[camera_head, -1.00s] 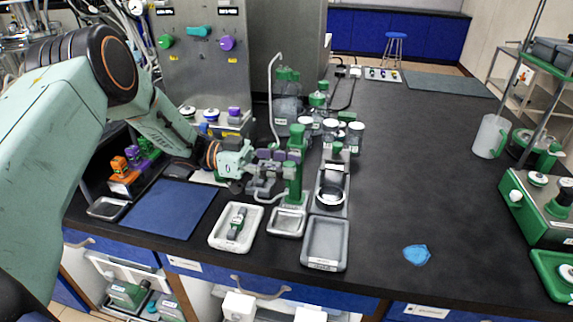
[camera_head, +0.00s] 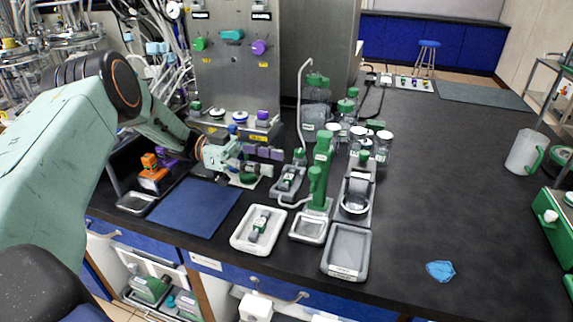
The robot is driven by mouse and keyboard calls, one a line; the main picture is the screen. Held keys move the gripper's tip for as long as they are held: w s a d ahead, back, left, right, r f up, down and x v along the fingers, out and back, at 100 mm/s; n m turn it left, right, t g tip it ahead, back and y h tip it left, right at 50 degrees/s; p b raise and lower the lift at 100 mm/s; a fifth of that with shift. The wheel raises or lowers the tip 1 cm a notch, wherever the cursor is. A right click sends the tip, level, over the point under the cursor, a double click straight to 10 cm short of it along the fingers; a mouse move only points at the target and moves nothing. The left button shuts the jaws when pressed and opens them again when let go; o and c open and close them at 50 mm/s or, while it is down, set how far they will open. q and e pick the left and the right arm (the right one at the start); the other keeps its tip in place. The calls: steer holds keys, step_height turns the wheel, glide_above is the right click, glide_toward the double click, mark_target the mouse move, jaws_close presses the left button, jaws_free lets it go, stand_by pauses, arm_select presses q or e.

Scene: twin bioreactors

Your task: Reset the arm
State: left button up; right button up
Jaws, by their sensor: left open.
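My left arm comes in from the left, pale green with dark joints. Its left gripper (camera_head: 258,174) is open with nothing seen between its fingers. It is over the bench beyond the blue mat (camera_head: 195,208), left of the green upright stand (camera_head: 319,180) and apart from it. A small grey holder (camera_head: 290,182) stands just right of the fingers. The fingertips are small and partly blend with the grey parts behind. My right gripper is not in view.
A white tray (camera_head: 239,243) with a small green-and-grey device, a grey empty tray (camera_head: 345,250) and a blue cloth piece (camera_head: 440,271) lie near the front edge. Glass jars (camera_head: 383,146) stand behind. A jug (camera_head: 524,152) stands at right. The bench's right middle is clear.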

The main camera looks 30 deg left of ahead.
arm_select(q)
steer(key=shift+s+a, duration=0.1)
steer(key=shift+a, duration=0.35)
